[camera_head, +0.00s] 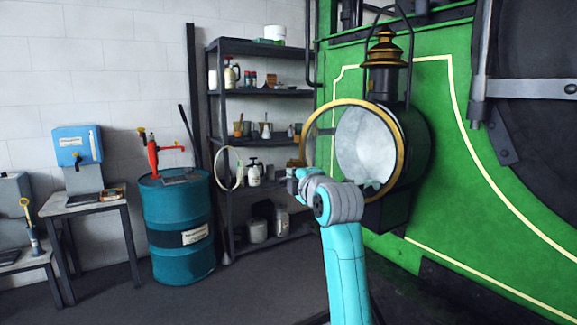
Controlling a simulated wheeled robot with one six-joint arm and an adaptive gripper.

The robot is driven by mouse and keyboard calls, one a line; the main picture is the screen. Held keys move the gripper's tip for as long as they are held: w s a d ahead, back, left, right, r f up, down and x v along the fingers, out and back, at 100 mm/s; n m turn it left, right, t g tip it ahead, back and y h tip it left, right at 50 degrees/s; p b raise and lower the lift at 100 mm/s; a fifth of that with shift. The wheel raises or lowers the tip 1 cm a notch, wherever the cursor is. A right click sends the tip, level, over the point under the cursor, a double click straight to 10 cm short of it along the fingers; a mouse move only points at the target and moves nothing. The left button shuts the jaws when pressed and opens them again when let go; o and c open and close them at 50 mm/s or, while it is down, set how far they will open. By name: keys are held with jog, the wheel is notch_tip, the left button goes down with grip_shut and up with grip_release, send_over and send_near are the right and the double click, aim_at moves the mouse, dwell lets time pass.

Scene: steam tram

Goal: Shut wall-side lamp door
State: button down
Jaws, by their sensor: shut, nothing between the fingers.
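The lamp (415,150) is a black round housing with a brass-topped chimney (385,50), mounted on the green tram front. Its pale round inside (365,140) faces left. The lamp door, a brass-rimmed round ring (398,175), stands open, out of line with the housing, and its left part reaches past the housing. My gripper (292,182) is small in view, by the lower left of the door rim, beyond my grey wrist. It looks shut and empty. My wrist and arm cover part of the lower rim. I cannot tell whether gripper and door touch.
A black shelf (265,92) with bottles and jars stands behind, left of the lamp. A blue drum (180,235) and small tables (85,200) stand further left by the white wall. The floor (230,295) in front of the drum and shelf is clear.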

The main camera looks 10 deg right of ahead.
send_near(291, 165)
jog(key=w+a, duration=0.4)
jog(key=shift+w+d+r, duration=0.2)
jog(key=shift+w+d, duration=0.65)
jog(key=shift+w, duration=0.05)
jog(key=shift+w+d, duration=0.4)
jog(key=shift+w, duration=0.2)
